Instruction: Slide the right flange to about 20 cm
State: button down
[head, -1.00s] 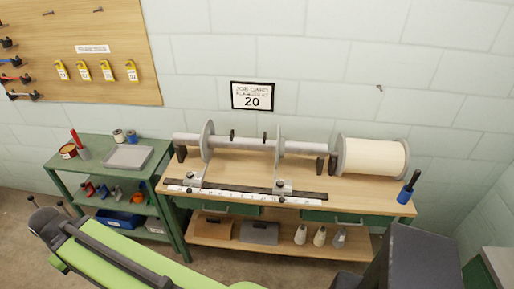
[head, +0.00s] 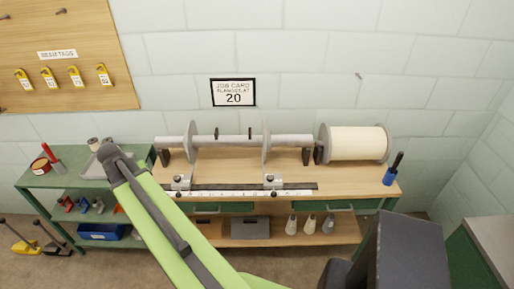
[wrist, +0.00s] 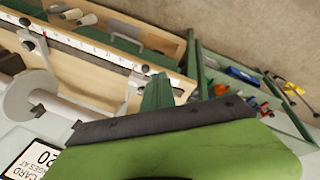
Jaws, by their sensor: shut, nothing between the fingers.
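The right flange (head: 266,146) is a grey disc on the horizontal beam (head: 225,141) over the wooden bench. Its slider foot (head: 273,181) stands at the white scale (head: 240,193) on the bench's front part; the figures are too small to read. The left flange (head: 190,142) is a similar disc, with its foot (head: 181,182) near the scale's left end. In the wrist view, tilted and roughly upside down, the right flange (wrist: 30,96) and the scale (wrist: 90,48) show.
A cream roll (head: 357,143) lies at the beam's right, with a blue cup (head: 390,175) beside it. A green cart (head: 45,178) stands left. A job card (head: 233,92) on the wall reads 20. Cones (head: 310,224) stand on the bench's lower shelf.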

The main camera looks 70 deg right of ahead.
jog(key=s+d+r+m+g+h, duration=0.1)
jog(key=s+d+r+m, duration=0.15)
jog(key=s+d, duration=0.7)
jog(key=s+d+r+m+g+h+p, duration=0.1)
jog(key=s+d+m, duration=0.35)
jog(key=d, duration=0.75)
jog(key=s+d+r+m+g+h, duration=0.1)
jog(key=s+d+r, duration=0.1)
jog(key=s+d, duration=0.75)
jog(key=s+d+r+b+x, duration=0.1)
jog(key=s+b+x, duration=0.1)
jog(key=b+x, duration=0.6)
jog(key=x, duration=0.4)
jog(key=shift+s, duration=0.3)
